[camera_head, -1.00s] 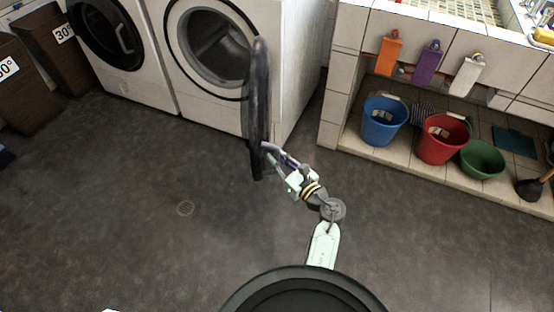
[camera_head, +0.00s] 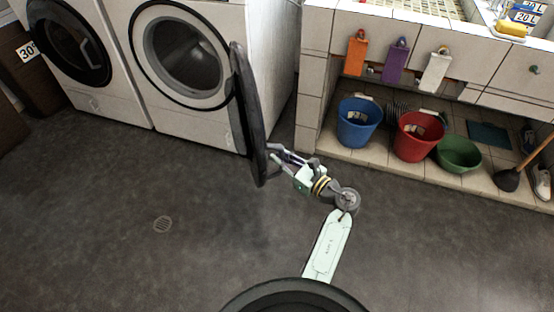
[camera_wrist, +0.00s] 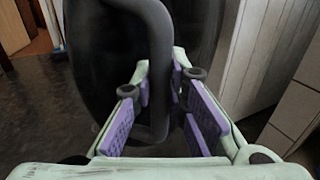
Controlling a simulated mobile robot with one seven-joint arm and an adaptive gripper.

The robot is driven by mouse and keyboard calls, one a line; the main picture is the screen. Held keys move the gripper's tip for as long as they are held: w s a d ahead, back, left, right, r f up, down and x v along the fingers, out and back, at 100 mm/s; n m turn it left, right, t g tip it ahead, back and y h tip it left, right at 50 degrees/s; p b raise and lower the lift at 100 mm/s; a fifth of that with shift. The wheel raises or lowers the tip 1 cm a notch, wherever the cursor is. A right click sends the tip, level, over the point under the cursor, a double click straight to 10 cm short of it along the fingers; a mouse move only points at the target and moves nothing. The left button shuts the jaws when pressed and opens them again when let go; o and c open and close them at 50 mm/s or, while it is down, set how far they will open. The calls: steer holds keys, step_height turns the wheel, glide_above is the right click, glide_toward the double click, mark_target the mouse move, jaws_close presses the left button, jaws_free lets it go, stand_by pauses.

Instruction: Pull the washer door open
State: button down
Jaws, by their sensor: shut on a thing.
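The right white washer (camera_head: 214,128) has its round dark door (camera_head: 247,115) swung out, seen nearly edge-on in the head view, and its drum opening (camera_head: 185,55) shows uncovered. My gripper (camera_head: 275,157) is at the lower part of the door, on its right side. In the wrist view the dark curved door handle (camera_wrist: 158,50) runs down between the purple finger pads of my gripper (camera_wrist: 165,105), which is shut on it. The dark door face (camera_wrist: 95,60) fills the view behind the handle.
A second washer (camera_head: 118,95) with its door closed stands at left. A tiled sink unit (camera_head: 312,75) at right has a low shelf with blue (camera_head: 357,125), red (camera_head: 417,138) and green (camera_head: 459,155) containers. The dark floor left of the door is clear.

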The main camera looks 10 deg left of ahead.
steer(key=shift+d, duration=0.15)
steer(key=c, duration=1.6)
jaws_free()
steer(key=shift+o, duration=0.2)
steer(key=v, duration=1.2)
